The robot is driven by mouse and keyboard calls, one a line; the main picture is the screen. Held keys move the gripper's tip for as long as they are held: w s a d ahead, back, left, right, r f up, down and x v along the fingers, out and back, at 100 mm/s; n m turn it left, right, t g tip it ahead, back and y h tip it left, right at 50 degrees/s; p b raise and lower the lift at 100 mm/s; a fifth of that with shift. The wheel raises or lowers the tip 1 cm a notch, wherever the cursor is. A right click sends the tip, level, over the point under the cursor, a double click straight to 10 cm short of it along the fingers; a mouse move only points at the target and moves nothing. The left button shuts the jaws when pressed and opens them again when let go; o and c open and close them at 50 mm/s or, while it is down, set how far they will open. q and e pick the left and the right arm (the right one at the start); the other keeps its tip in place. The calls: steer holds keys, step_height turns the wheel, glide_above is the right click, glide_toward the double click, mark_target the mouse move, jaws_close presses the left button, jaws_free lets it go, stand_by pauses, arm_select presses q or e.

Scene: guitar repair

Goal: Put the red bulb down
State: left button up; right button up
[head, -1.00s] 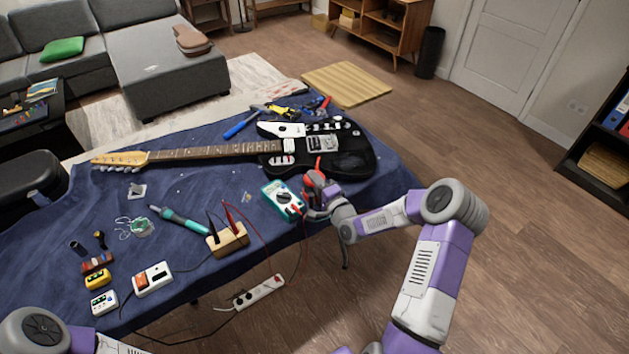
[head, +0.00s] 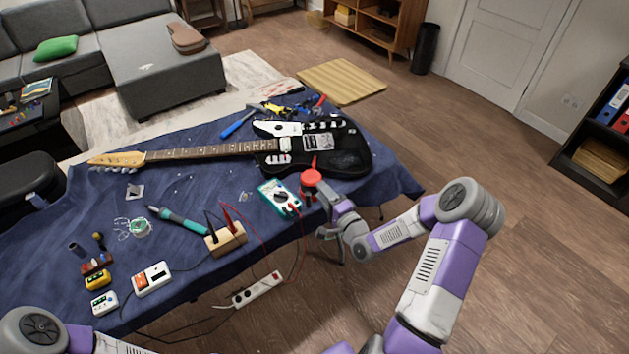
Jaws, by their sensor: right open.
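The red bulb (head: 311,178) stands on the blue cloth of the table (head: 330,200) near its right front edge. It is just right of the teal multimeter (head: 279,196) and in front of the guitar body, with its thin red tip pointing toward the guitar. My right gripper (head: 326,208) is open at the table edge, close in front of the bulb and apparently clear of it. My left arm (head: 50,335) shows only at the lower left corner; its gripper is out of the picture.
A black and white electric guitar (head: 335,155) lies across the table behind the bulb. A soldering iron (head: 180,220), a wooden block (head: 226,239) with probes and several small devices lie to the left. Red leads run off the front edge by a power strip (head: 257,290).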

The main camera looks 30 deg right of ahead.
steer(key=s, duration=0.5)
steer(key=s+a+f+n+g+y, duration=0.25)
steer(key=a+f+n+g, duration=0.5)
steer(key=a+f, duration=0.7)
steer(key=s+a+f+n+g, duration=0.3)
steer(key=s+a+g, duration=0.2)
steer(key=s, duration=0.3)
steer(key=s+a+f+n+g+y, duration=0.1)
steer(key=s+a+f+n+g, duration=0.2)
steer(key=s, duration=0.5)
steer(key=a+n+g, duration=0.1)
steer(key=a+g, duration=0.1)
steer(key=shift+a+f, duration=0.25)
steer(key=shift+a, duration=0.15)
steer(key=shift+n, duration=0.25)
steer(key=shift+r+p, duration=0.9)
steer(key=shift+p, duration=0.2)
